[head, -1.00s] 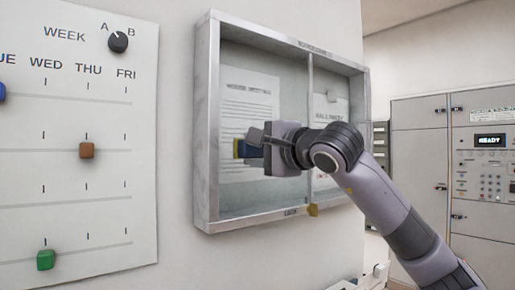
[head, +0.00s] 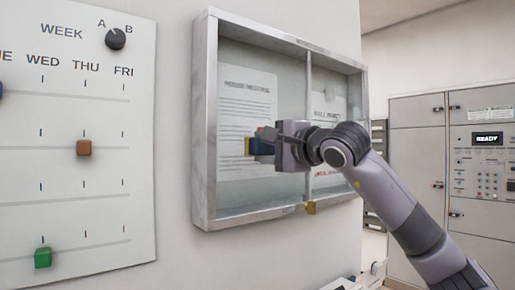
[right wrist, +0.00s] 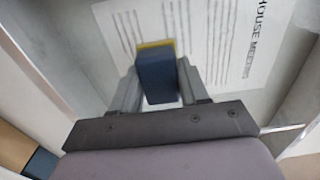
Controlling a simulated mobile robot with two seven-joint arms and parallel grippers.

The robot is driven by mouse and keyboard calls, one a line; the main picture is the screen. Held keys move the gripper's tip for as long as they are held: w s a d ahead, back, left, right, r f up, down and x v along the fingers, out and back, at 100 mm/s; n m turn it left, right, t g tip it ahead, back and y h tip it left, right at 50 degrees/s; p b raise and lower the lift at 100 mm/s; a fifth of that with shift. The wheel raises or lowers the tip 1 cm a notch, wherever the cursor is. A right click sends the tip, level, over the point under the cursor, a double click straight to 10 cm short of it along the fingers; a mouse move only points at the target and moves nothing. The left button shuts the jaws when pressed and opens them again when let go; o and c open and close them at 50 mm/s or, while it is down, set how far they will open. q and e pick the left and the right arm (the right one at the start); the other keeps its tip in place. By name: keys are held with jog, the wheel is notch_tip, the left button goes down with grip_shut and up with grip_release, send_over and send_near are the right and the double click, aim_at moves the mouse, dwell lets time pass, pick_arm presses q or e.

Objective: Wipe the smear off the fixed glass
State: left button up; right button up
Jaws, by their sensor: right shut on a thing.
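A glass-fronted notice case (head: 205,120) with a metal frame hangs on the wall. A divider splits its front into a left and a right pane. My right gripper (head: 266,141) is shut on a blue block with a yellow face (head: 250,146), held in front of the left pane. In the right wrist view the block (right wrist: 157,78) sits between both fingers, its yellow edge toward the house meeting notice (right wrist: 205,40). I cannot tell whether the yellow face touches the glass. I cannot make out a smear clearly. My left gripper is not in view.
A small yellow-brown piece (head: 311,208) sits at the case's lower frame, near the divider. A week board (head: 70,200) with a knob and coloured blocks is on the wall at left. Grey cabinets with a READY panel (head: 487,139) stand at right.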

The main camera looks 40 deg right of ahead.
aim_at(241, 147)
jog(key=shift+d, duration=0.2)
jog(key=shift+w, duration=0.1)
jog(key=shift+w+a+r+p, duration=0.15)
jog(key=shift+a+p, duration=0.5)
jog(key=shift+a, duration=1)
jog(key=shift+w+a, duration=0.1)
jog(key=shift+a, duration=0.25)
jog(key=shift+f, duration=0.2)
jog(key=shift+s+a+b, duration=0.15)
jog(key=shift+s+b, duration=0.2)
jog(key=shift+s, duration=0.3)
jog(key=shift+s+a+b, duration=0.15)
jog(key=shift+s+b, duration=0.3)
jog(key=shift+s, duration=1.8)
jog(key=shift+r, duration=0.1)
